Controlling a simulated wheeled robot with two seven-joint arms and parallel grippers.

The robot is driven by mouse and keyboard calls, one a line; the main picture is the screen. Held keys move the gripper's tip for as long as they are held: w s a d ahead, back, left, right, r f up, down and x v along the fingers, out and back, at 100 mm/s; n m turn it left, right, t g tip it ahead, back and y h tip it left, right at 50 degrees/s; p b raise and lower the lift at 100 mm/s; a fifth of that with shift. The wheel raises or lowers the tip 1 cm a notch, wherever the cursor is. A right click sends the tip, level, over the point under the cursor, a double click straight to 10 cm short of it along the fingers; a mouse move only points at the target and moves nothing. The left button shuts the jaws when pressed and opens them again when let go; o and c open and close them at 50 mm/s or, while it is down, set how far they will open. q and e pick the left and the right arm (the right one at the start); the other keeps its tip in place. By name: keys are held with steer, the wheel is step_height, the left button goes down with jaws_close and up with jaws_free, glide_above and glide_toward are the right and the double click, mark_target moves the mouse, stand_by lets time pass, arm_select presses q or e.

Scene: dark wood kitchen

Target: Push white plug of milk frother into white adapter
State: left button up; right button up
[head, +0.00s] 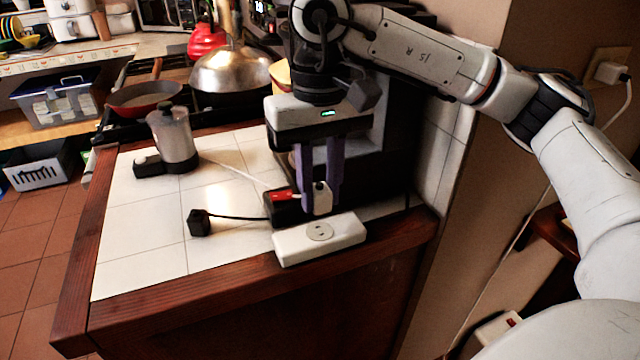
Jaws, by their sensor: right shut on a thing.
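My right gripper (320,205) points down over the tiled counter. It is shut on the white plug (322,198), which sits between its purple fingers. The white adapter (345,241), a block with a round socket on its top, lies just below and in front of the plug, near the wooden edge. The plug looks just above and behind the socket; I cannot tell whether they touch. The milk frother (173,134), a silver jug on a dark base, stands at the back left of the counter. A white cord runs from it towards the plug. My left gripper is not in view.
A black box with a red switch (280,197) lies left of the gripper. A black plug (199,222) lies on the tiles, its cord leading towards the box. A dark appliance (398,135) stands behind the gripper. The front left tiles are clear.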

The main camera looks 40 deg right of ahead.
mark_target(320, 208)
step_height(320, 208, down, 2)
steer(key=shift+f+b, duration=0.1)
steer(key=shift+b, duration=0.45)
steer(key=shift+f+b, duration=0.45)
steer(key=shift+f, duration=0.2)
stand_by(0.7)
stand_by(0.4)
stand_by(0.4)
